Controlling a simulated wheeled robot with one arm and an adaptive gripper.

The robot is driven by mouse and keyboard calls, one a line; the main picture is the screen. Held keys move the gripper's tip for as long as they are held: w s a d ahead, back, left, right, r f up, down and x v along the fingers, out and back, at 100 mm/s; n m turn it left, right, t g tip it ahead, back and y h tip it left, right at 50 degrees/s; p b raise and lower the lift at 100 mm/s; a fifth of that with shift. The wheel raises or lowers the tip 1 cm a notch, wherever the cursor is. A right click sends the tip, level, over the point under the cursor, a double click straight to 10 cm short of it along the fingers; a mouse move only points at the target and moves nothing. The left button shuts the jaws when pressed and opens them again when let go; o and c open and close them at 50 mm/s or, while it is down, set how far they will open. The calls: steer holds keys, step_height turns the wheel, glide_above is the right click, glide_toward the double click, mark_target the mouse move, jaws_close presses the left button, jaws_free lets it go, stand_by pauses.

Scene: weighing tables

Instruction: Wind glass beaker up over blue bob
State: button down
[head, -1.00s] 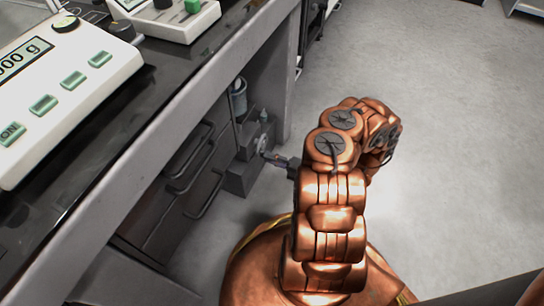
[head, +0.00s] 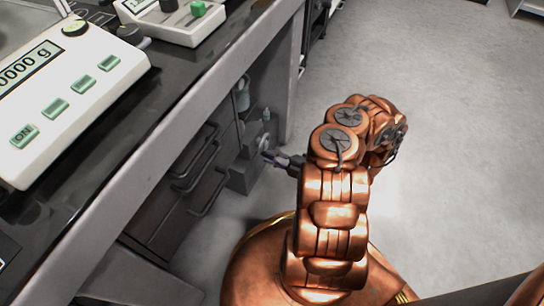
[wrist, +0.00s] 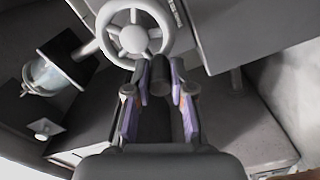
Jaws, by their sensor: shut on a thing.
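The glass beaker (wrist: 45,76) shows at the left of the wrist view, beside a black plate. A pale vessel under the table in the head view (head: 243,94) seems to be the same beaker. A grey spoked handwheel (wrist: 134,30) sits at the top of the wrist view and shows small in the head view (head: 263,144). My gripper (wrist: 160,78) is shut on the wheel's dark crank handle (wrist: 160,70), with a finger on each side. It also shows in the head view (head: 272,157). I cannot make out the blue bob.
The dark bench top (head: 150,95) carries a white balance (head: 70,85) and another white instrument (head: 172,18). Drawers (head: 190,170) with bar handles stand below, left of my gripper. The grey floor (head: 440,130) at the right is clear.

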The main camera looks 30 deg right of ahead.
stand_by(0.3)
steer(key=c, duration=1)
jaws_free()
steer(key=v, duration=1.2)
